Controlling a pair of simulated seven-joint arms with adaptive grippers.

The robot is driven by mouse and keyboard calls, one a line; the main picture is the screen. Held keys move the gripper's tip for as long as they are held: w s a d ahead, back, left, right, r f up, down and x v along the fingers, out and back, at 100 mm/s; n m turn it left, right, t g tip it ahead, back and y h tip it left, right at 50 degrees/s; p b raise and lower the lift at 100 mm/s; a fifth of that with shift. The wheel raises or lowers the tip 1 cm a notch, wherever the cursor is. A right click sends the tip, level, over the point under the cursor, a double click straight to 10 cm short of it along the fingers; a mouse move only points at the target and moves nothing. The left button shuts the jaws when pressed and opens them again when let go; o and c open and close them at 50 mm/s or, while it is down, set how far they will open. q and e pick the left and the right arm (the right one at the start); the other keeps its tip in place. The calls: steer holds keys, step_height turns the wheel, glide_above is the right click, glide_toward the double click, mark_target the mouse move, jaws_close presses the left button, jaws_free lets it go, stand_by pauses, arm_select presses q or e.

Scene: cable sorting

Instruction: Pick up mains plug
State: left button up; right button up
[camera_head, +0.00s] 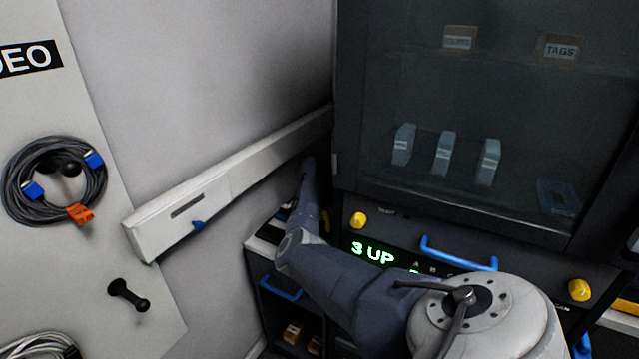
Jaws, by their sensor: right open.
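My right arm comes in from the lower right and bends toward the counter by the wall corner. My right gripper (287,211) is a small dark shape at the far end, mostly hidden by my own forearm; it is open, and I see nothing held in it. I cannot make out a mains plug in this view; the counter area around the gripper is largely covered by my arm. My left gripper is not in view.
A coiled cable (18,205) with blue connectors and an orange tag hangs on the left panel, above a black peg (128,295) and a white coil (40,347). A pale wall rail (235,175) runs behind. A dark glass-front cabinet (350,120) stands right, above a yellow knob (358,220) and blue handle (458,257).

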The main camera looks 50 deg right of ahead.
steer(key=shift+d+r, duration=0.1)
steer(key=shift+r, duration=0.05)
steer(key=c, duration=1.3)
steer(key=shift+r, duration=6.75)
